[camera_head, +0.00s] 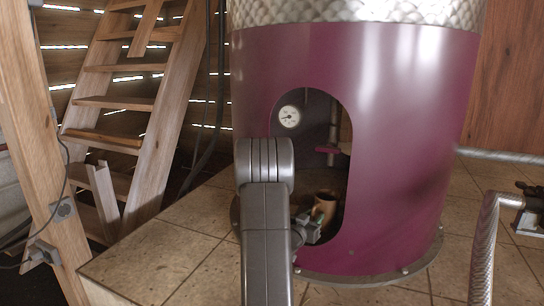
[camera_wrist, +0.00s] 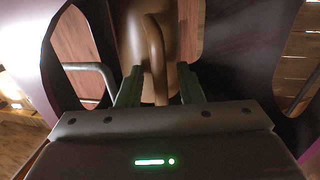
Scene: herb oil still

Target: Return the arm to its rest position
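My arm reaches through the arched opening of a large purple still (camera_head: 400,150) in the head view. My gripper (camera_head: 307,226) is low inside the opening, beside a small copper-coloured vessel (camera_head: 325,207). In the wrist view, the two dark green fingers of my gripper (camera_wrist: 159,82) stand apart. The brown vessel (camera_wrist: 133,30) is just ahead, and its curved handle (camera_wrist: 156,62) comes down between the fingers. Gaps show on both sides of the handle, so the gripper looks open around it and not shut on it. The vessel's base is hidden.
A round gauge (camera_head: 289,116) and a magenta valve handle (camera_head: 327,150) are inside the still above the gripper. The opening's edges are close around my arm. Wooden stairs (camera_head: 130,100) stand at left; a metal hose (camera_head: 484,245) is at right on the tiled top (camera_head: 165,255).

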